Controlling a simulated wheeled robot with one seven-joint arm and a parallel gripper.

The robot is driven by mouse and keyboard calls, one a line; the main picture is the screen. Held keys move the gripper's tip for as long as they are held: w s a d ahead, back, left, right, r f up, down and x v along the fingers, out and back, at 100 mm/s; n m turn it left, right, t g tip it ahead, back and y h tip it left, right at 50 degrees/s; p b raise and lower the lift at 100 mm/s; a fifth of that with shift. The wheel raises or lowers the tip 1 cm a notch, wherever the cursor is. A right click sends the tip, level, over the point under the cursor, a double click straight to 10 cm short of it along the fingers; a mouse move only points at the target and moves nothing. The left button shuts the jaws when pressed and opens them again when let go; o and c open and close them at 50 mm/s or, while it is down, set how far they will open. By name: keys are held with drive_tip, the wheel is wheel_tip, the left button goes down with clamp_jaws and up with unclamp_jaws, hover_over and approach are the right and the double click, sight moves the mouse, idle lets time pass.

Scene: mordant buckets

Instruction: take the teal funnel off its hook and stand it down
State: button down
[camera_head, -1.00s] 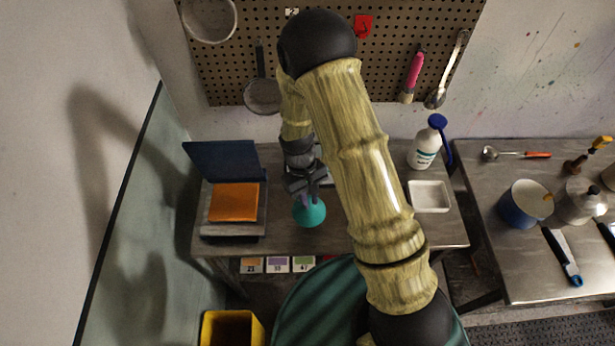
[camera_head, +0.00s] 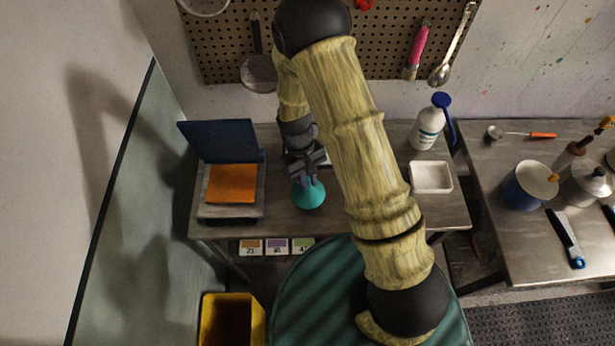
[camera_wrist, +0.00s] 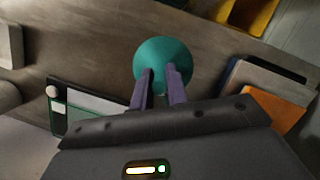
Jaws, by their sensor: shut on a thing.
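The teal funnel (camera_head: 309,196) is off the pegboard and at the table (camera_head: 345,214), wide part toward the table top. It also shows in the wrist view (camera_wrist: 163,60), between and beyond my fingers. My gripper (camera_head: 307,181) points down over the table and is shut on the funnel's narrow upper part. In the wrist view my two fingers (camera_wrist: 159,88) lie on either side of it. The fingers hide the funnel's spout, and I cannot tell whether its rim touches the table.
An orange block (camera_head: 232,184) with a raised blue panel (camera_head: 220,141) stands left of the funnel. A yellow bin (camera_head: 231,318) is below. Bare table lies around the funnel.

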drive_tip(key=shift+f+b, duration=1.8)
drive_tip(key=shift+f, duration=1.1)
drive_tip(key=c, duration=1.3)
unclamp_jaws()
drive_tip(key=shift+w, duration=0.1)
drive_tip(key=shift+d, duration=0.1)
drive_tip(key=shift+r, duration=0.5)
drive_tip(key=b+v, duration=0.3)
drive_tip(key=v, duration=1.3)
drive_tip(key=shift+r+b, duration=0.2)
drive_tip(key=shift+b, duration=0.15)
drive_tip(key=shift+w, duration=0.15)
